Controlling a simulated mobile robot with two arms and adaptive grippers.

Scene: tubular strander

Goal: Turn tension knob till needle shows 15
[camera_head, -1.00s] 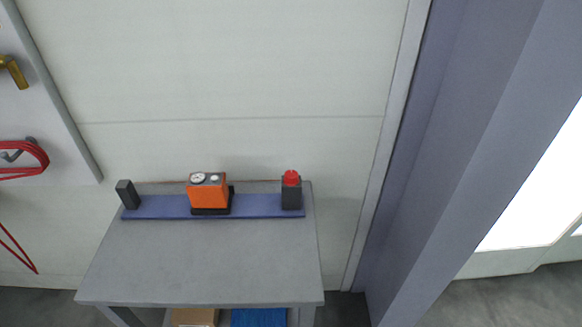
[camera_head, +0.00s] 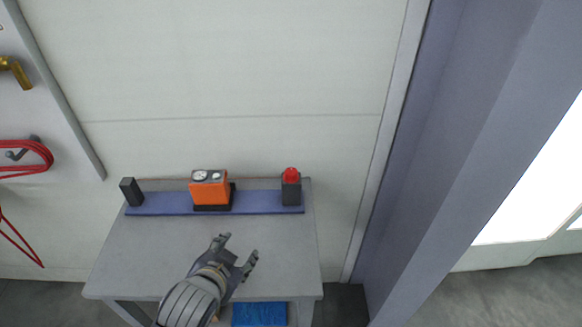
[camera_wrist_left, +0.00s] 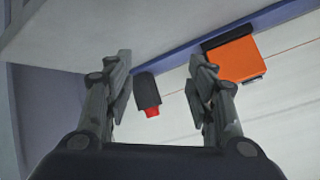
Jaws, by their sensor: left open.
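An orange box (camera_head: 209,193) stands on a blue strip at the back of a grey table. Its top carries a round white dial (camera_head: 200,175) and a small light round knob (camera_head: 217,176) to the right of it. The needle is too small to read. My left gripper (camera_head: 239,249) is open and empty over the table, in front of the box and apart from it. In the left wrist view the orange box (camera_wrist_left: 234,60) shows beyond the right finger of the open gripper (camera_wrist_left: 158,75). My right gripper is not in view.
A dark post with a red button (camera_head: 291,187) stands right of the box, and a dark block (camera_head: 131,192) stands left. The grey table (camera_head: 150,250) is otherwise clear. A blue bin (camera_head: 259,314) sits below. A wall is close behind.

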